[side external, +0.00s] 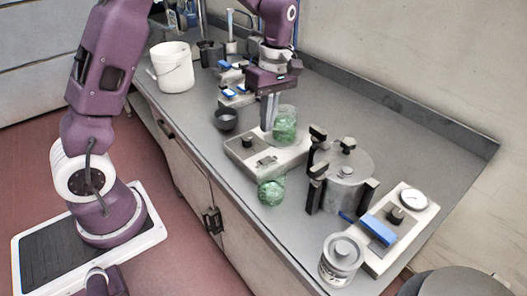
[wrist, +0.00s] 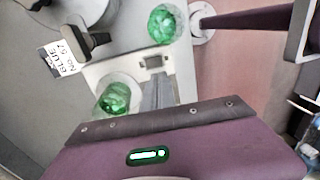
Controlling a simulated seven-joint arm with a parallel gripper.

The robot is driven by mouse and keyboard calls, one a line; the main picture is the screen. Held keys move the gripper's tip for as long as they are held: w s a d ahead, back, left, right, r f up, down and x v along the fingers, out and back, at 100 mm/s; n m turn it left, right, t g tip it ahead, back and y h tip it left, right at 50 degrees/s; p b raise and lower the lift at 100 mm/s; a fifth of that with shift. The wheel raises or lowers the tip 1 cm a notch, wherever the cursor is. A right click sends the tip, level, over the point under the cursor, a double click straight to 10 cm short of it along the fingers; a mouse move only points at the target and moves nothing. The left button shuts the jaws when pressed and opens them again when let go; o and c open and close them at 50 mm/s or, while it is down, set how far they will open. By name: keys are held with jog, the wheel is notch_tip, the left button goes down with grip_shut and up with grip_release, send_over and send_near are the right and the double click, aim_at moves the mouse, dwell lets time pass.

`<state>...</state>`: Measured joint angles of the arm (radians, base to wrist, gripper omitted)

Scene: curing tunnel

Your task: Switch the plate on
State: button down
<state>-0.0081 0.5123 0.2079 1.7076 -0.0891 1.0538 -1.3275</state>
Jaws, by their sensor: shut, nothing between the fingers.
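The plate is a pale, flat box (side external: 240,152) on the bench, with a small dark switch (side external: 267,161) on its front part and a dark knob beside it. In the wrist view the switch (wrist: 153,62) lies just beyond my fingertips. A glass beaker of green material (side external: 286,126) stands on the plate; it also shows in the wrist view (wrist: 115,97). My gripper (side external: 268,127) points down over the plate, next to this beaker, with its fingers together and empty. I cannot tell whether the fingertips touch the plate, nor the switch's position.
A second green-filled glass (side external: 271,190) stands in front of the plate. A grey lidded pot with black clamps (side external: 345,180) is close on the right. Beyond are a gauge unit with a blue block (side external: 379,230) and a tin (side external: 341,262). A dark bowl (side external: 226,119) sits left.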

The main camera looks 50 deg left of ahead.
aim_at(263, 162)
jog(key=f, duration=0.6)
jog(key=s+f, duration=0.1)
jog(key=f, duration=0.2)
jog(key=shift+f, duration=0.2)
jog(key=shift+s, duration=0.1)
jog(key=shift+s+f, duration=0.1)
jog(key=shift+f, duration=0.1)
jog(key=shift+w+r, duration=0.2)
jog(key=shift+w, duration=0.65)
jog(key=shift+r, duration=0.1)
notch_tip(263, 162, up, 14)
jog(key=w, duration=0.1)
jog(key=shift+w, duration=0.35)
